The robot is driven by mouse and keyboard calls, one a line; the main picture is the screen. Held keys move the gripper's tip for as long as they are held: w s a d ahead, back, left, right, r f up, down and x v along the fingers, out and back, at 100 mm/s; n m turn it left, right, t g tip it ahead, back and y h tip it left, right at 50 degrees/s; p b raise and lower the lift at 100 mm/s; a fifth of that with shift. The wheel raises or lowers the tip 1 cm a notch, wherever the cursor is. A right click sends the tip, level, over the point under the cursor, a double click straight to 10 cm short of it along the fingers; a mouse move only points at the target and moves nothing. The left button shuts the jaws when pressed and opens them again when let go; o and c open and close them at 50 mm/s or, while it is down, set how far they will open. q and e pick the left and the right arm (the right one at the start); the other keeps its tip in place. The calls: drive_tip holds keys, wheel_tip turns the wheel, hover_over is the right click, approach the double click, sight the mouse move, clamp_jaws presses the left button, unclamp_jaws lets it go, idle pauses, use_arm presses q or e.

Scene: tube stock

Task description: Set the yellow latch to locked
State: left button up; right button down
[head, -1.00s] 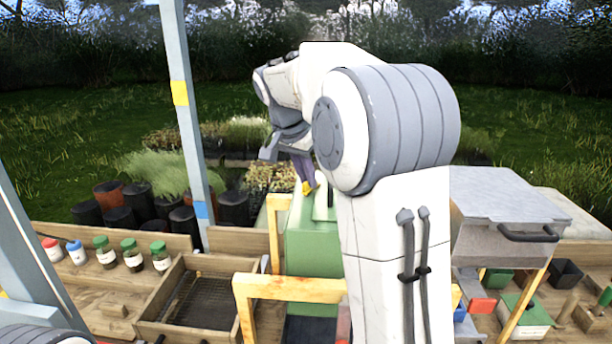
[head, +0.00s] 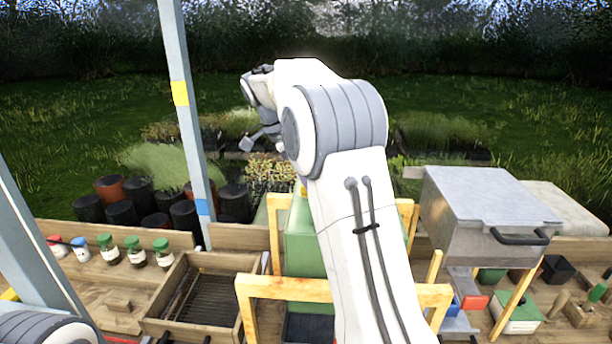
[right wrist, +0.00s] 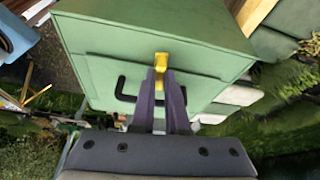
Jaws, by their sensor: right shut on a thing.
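The yellow latch (right wrist: 160,65) sits at the upper middle of a green box front in the right wrist view, just under the box's top edge. The two purple-grey fingers of my right gripper (right wrist: 161,82) are closed together on the latch's lower part. A black handle (right wrist: 124,92) is on the same green face, partly behind the fingers. In the head view the green box (head: 302,238) stands behind a wooden frame, and my right arm hides much of it. The right fingertips are hidden there.
A pale wooden frame (head: 290,287) surrounds the green box. A wooden tray with a mesh (head: 158,327) stands to its left, near several capped jars (head: 134,254). A grey lidded box (head: 485,205) stands right. A blue-grey post (head: 186,130) rises at left.

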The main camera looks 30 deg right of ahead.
drive_tip(key=shift+w+r+m+p, duration=0.2)
drive_tip(key=shift+m+p, duration=0.1)
drive_tip(key=shift+m, duration=0.4)
drive_tip(key=c, duration=0.9)
unclamp_jaws()
drive_tip(key=shift+s+f, duration=0.1)
drive_tip(key=shift+a, duration=0.1)
